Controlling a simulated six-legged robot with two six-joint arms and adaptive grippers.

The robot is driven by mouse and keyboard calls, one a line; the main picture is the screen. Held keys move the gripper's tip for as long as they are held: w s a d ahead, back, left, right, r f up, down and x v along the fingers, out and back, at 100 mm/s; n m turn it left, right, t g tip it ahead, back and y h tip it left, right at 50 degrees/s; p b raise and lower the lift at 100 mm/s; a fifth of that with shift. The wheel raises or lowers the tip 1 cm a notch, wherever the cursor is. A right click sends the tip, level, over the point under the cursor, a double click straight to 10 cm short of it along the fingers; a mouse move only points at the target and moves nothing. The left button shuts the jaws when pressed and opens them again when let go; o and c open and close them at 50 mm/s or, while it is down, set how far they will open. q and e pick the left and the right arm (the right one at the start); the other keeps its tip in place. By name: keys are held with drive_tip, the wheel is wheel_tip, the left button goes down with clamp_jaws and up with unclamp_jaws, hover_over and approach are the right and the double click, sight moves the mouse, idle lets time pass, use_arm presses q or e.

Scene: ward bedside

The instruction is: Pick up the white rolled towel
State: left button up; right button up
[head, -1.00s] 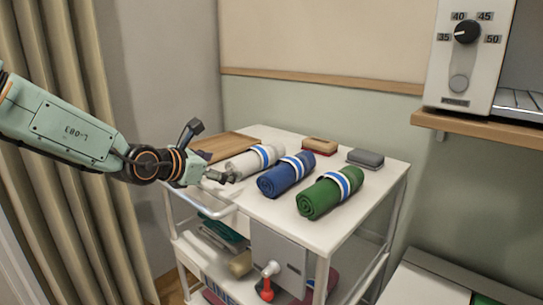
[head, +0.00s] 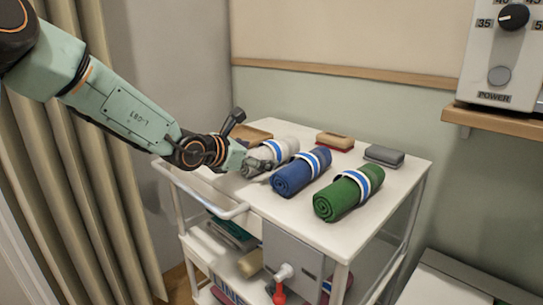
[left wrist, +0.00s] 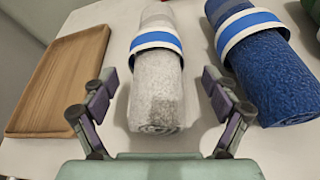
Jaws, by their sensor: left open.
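The white rolled towel (head: 284,149) lies on the trolley top (head: 300,211), with a blue and white band around it. In the left wrist view the towel (left wrist: 157,92) points away from me, its near end between the fingers. My left gripper (head: 256,147) is at the towel's near end in the head view. In the left wrist view the left gripper (left wrist: 160,103) is open, one finger on each side of the towel, with gaps on both sides. The towel's left part is partly hidden by the gripper in the head view. My right gripper is not in view.
A blue rolled towel (head: 298,175) lies close to the right, and a green one (head: 346,195) beyond it. A wooden tray (left wrist: 62,82) lies to the left. A wall shelf (head: 500,121) is at right.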

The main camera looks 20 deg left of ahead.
use_arm(q)
drive_tip(key=shift+w+f, duration=0.2)
drive_tip(key=shift+w, duration=0.8)
drive_tip(key=shift+x, duration=1.15)
drive_tip(key=shift+s+r, duration=0.2)
drive_tip(key=shift+s, duration=0.1)
drive_tip(key=shift+c, duration=1.5)
drive_tip(key=shift+w+f, duration=0.1)
drive_tip(key=shift+w, duration=0.1)
drive_tip(key=c, duration=0.4)
drive_tip(key=shift+s, duration=0.15)
drive_tip(key=c, duration=0.5)
drive_tip(key=shift+c, duration=0.4)
